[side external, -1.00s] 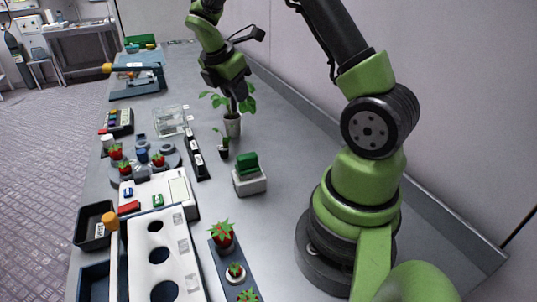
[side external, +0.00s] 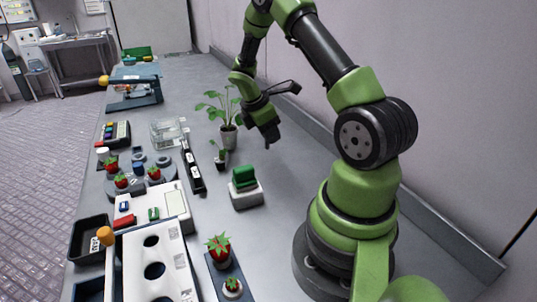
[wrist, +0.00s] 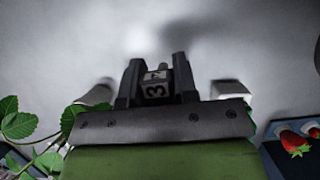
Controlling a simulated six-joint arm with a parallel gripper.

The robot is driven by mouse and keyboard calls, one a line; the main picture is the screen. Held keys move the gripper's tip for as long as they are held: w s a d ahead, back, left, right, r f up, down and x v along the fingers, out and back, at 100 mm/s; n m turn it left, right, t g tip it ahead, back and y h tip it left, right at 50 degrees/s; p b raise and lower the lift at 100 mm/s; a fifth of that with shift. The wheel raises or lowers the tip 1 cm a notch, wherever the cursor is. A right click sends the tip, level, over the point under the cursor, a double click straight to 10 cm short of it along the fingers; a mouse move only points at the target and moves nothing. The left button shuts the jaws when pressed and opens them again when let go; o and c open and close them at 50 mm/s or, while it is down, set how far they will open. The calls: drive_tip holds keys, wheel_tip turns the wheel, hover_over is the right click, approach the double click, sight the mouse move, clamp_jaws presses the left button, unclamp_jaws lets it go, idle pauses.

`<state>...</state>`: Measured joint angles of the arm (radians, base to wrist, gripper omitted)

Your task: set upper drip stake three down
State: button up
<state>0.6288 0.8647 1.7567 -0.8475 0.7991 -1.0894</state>
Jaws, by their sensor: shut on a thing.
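My gripper (side external: 270,136) is over the bare bench, to the right of the potted plant in the side view. In the wrist view my gripper (wrist: 157,72) is shut on a small dark drip stake (wrist: 155,89) with a light label reading 3. The stake sits between the two fingers, and blurred grey surface shows beyond it. A narrow black rack (side external: 193,171) with white labels stands on the bench left of the plants.
A leafy potted plant (side external: 229,134) and a small seedling pot (side external: 220,158) stand left of my gripper. A green block on a white base (side external: 246,195) is nearer the camera. A white holed panel (side external: 151,256) and strawberries (side external: 218,250) are in front. Bench right of the plant is clear.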

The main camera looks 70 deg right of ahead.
sight(267, 146)
drive_tip(key=shift+f, duration=2.75)
drive_tip(key=o, duration=0.9)
drive_tip(key=shift+f, duration=0.15)
